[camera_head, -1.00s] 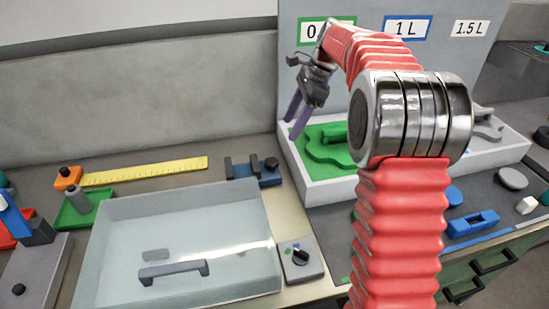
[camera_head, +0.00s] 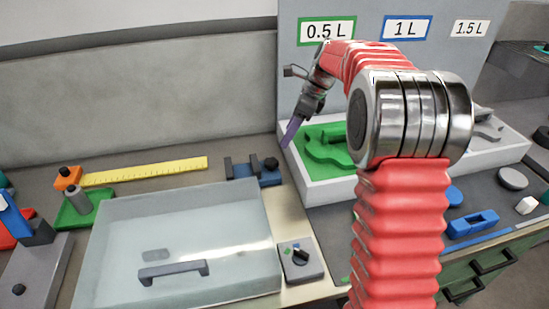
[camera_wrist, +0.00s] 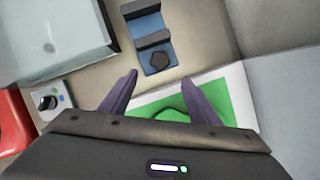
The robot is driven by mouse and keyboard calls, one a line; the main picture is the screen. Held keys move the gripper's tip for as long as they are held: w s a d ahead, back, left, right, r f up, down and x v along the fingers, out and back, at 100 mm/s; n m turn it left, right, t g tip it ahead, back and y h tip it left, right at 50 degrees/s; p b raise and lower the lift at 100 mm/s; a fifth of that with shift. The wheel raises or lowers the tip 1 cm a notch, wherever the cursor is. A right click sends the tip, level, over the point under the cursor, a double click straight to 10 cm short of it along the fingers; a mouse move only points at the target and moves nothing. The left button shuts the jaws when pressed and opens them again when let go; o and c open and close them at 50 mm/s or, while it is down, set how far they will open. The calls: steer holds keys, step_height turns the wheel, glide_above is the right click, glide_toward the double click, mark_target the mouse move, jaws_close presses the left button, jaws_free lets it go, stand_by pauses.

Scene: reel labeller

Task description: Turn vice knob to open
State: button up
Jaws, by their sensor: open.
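The vice is a small blue block with two dark upright jaws (camera_head: 238,168), behind the clear box on the bench. Its dark knob (camera_head: 271,164) is on its right end. In the wrist view the vice (camera_wrist: 150,40) lies ahead of my fingers, with a gap between its jaws, and the knob (camera_wrist: 160,60) faces me. My gripper (camera_head: 290,133) is above the left edge of the white tray, right of the vice and apart from the knob. In the wrist view my gripper (camera_wrist: 165,90) has its two purple fingers spread, with nothing between them.
A clear box (camera_head: 205,215) with a handle stands left of the vice. A white tray (camera_head: 325,190) with green shapes (camera_head: 325,150) is at right. A switch box (camera_head: 301,262) sits in front. A yellow ruler (camera_head: 145,171) lies at back left. Bare bench surrounds the vice's front.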

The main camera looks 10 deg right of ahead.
mark_target(271, 160)
steer(key=x, duration=1.2)
steer(key=shift+w+f, duration=0.1)
steer(key=shift+f, duration=0.1)
steer(key=shift+c, duration=0.3)
steer(key=c, duration=1)
steer(key=shift+n, duration=0.4)
steer(key=n+g, duration=0.1)
steer(key=n, duration=0.2)
steer(key=shift+w, duration=0.2)
steer(key=n+g, duration=0.1)
steer(key=n, duration=0.1)
steer(key=n+g, duration=0.1)
steer(key=n, duration=0.1)
steer(key=shift+w+n, duration=0.25)
steer(key=shift+n, duration=0.15)
steer(key=n+g, duration=0.1)
steer(key=n, duration=0.1)
steer(key=n+g, duration=0.1)
steer(key=n, duration=0.2)
steer(key=shift+w+a+n+h, duration=0.2)
steer(key=shift+n+h, duration=0.1)
